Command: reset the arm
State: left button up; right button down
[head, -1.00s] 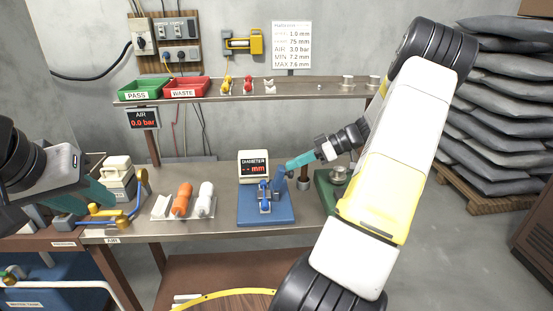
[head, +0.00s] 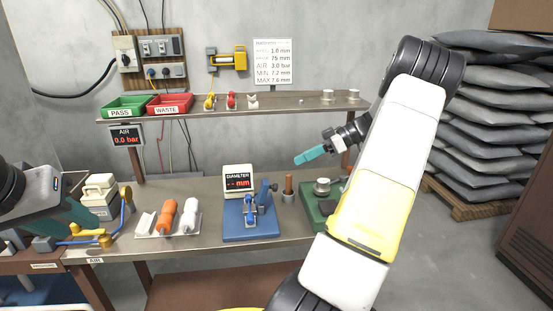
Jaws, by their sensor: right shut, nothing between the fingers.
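My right gripper (head: 310,157) has teal fingers and is shut and empty. It hangs in the air at the end of my white and yellow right arm (head: 377,185), above the back of the bench and right of the diameter display (head: 239,179). My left gripper (head: 80,228) is at the far left, close to a blue and yellow air valve (head: 92,238). Its teal fingers are partly hidden and I cannot tell whether they are open or touching the valve.
A blue gauge stand (head: 250,230) and a green base (head: 315,215) stand on the bench. Orange (head: 165,217) and white (head: 190,217) spools lie on a tray left of them. Above is a shelf with a green pass bin (head: 127,106) and a red waste bin (head: 170,103).

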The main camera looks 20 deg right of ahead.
dwell(0.3)
jog(key=s+a+r+m+g+h, duration=0.2)
jog(key=s+a+r+h, duration=0.1)
jog(key=a, duration=0.5)
jog(key=s+a+r+m+g+h, duration=0.15)
jog(key=a+r, duration=0.25)
jog(key=a, duration=0.4)
jog(key=s+a+r+m+t+h, duration=0.1)
jog(key=s+a+m+t+h, duration=0.1)
jog(key=s, duration=0.6)
jog(key=s+a+r+m+t+h, duration=0.1)
jog(key=s+a+m+t+h, duration=0.1)
jog(key=s+a, duration=0.5)
jog(key=s+m+t, duration=0.1)
jog(key=m, duration=0.1)
jog(key=shift+r+m, duration=0.3)
jog(key=shift+m, duration=0.05)
